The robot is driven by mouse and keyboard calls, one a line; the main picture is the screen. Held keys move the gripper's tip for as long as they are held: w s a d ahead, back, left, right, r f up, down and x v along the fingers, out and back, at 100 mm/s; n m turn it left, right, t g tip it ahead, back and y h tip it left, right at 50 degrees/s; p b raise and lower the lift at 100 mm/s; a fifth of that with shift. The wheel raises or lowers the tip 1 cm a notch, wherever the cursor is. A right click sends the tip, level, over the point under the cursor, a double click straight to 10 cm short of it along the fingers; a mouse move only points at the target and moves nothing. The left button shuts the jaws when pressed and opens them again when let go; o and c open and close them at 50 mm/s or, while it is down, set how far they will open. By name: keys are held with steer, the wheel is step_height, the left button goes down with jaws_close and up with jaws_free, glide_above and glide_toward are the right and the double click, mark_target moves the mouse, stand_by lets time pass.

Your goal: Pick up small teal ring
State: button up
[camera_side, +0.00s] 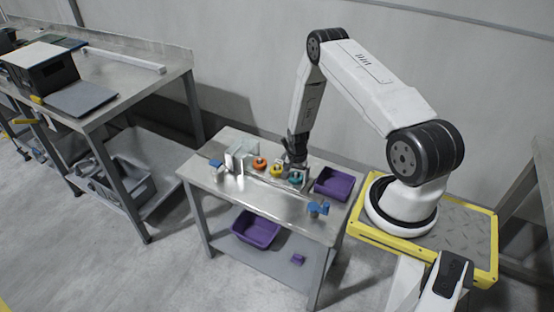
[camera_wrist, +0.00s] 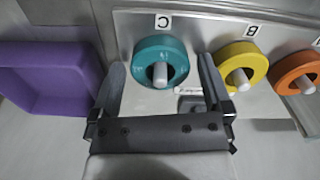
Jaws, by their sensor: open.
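The small teal ring (camera_wrist: 160,56) sits around a light peg (camera_wrist: 160,74) on a metal plate by the label C (camera_wrist: 163,21). In the wrist view my gripper (camera_wrist: 161,72) is open, with one finger on each side of the ring. I cannot tell whether the fingers touch it. In the side view my gripper (camera_side: 294,160) points down over the small steel table, and the teal ring (camera_side: 296,177) shows just below it.
A yellow ring (camera_wrist: 243,67) on a peg by label B stands close to my right finger. An orange ring (camera_wrist: 296,72) is further right. A purple bin (camera_wrist: 45,75) lies left of my gripper. Blue-topped fixtures (camera_side: 318,208) stand near the table's front edge.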

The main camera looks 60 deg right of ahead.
steer(key=c, duration=1.1)
steer(key=shift+r, duration=0.1)
steer(key=shift+r, duration=1.05)
steer(key=shift+s+a+r, duration=1.2)
steer(key=shift+s+r, duration=0.6)
steer(key=shift+s, duration=0.2)
steer(key=shift+s+a+r, duration=1.2)
steer(key=shift+s+r, duration=0.6)
steer(key=shift+s, duration=0.2)
steer(key=shift+s+a+r, duration=1.2)
steer(key=shift+s+r, duration=0.6)
steer(key=shift+s, duration=0.2)
